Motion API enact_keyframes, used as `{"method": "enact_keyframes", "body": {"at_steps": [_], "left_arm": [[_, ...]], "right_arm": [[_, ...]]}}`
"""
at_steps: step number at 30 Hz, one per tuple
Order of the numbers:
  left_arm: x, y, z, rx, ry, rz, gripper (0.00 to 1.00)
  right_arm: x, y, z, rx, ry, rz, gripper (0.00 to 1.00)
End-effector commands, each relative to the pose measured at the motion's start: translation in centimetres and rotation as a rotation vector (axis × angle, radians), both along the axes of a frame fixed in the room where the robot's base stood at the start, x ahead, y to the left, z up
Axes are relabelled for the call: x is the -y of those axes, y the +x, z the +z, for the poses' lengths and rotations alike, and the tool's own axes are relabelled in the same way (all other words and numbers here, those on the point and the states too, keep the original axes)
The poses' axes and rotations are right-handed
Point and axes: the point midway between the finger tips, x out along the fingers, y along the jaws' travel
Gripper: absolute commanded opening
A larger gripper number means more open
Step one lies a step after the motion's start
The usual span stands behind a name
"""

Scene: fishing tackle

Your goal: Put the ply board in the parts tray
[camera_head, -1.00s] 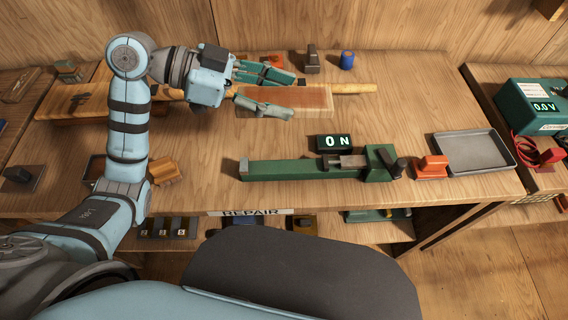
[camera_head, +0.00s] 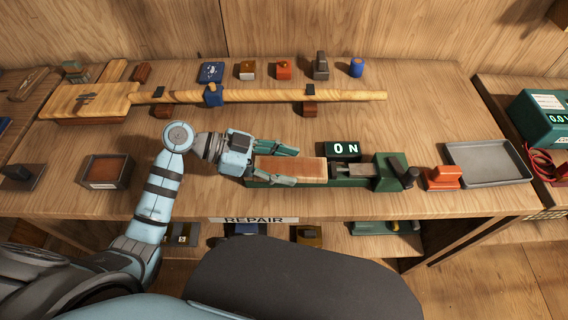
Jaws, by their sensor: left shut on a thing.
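The ply board (camera_head: 305,170), a light brown flat piece, is held between the fingers of my left gripper (camera_head: 288,166). Its left end is at the fingers and its right end points toward the grey jaw of a green bench fixture (camera_head: 388,175). The board overlaps the fixture's long bed; I cannot tell if it touches it. The grey shallow tray (camera_head: 453,146), which I take for the parts tray, lies empty at the right of the bench. My right gripper is not in view.
An orange-red block (camera_head: 443,178) stands between fixture and tray. A lit "ON" display (camera_head: 342,149) is behind the fixture. A long wooden rod (camera_head: 270,96) lies across the back on supports. A brown-filled bin (camera_head: 105,172) is at left. Bare bench lies behind the display.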

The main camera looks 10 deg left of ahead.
Motion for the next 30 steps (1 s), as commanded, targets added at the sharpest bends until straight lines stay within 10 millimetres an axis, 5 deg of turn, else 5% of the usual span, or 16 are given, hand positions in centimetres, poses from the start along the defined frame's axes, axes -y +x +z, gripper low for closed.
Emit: {"method": "enact_keyframes", "body": {"at_steps": [6,7,11,21,30], "left_arm": [[0.0,0.0,-0.4,0.000,0.000,0.000,0.18],[0.0,0.0,-0.5,-0.001,0.000,0.000,0.49],[0.0,0.0,-0.3,-0.001,0.000,0.000,0.68],[0.0,0.0,-0.1,-0.002,0.001,0.000,0.68],[-5.7,-0.7,1.9,-0.002,0.006,0.001,0.68]], "right_arm": [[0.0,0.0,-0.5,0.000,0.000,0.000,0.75],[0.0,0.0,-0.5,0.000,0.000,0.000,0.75],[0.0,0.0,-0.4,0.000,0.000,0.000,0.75],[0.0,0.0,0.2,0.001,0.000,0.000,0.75],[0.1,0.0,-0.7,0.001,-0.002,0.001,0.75]]}}
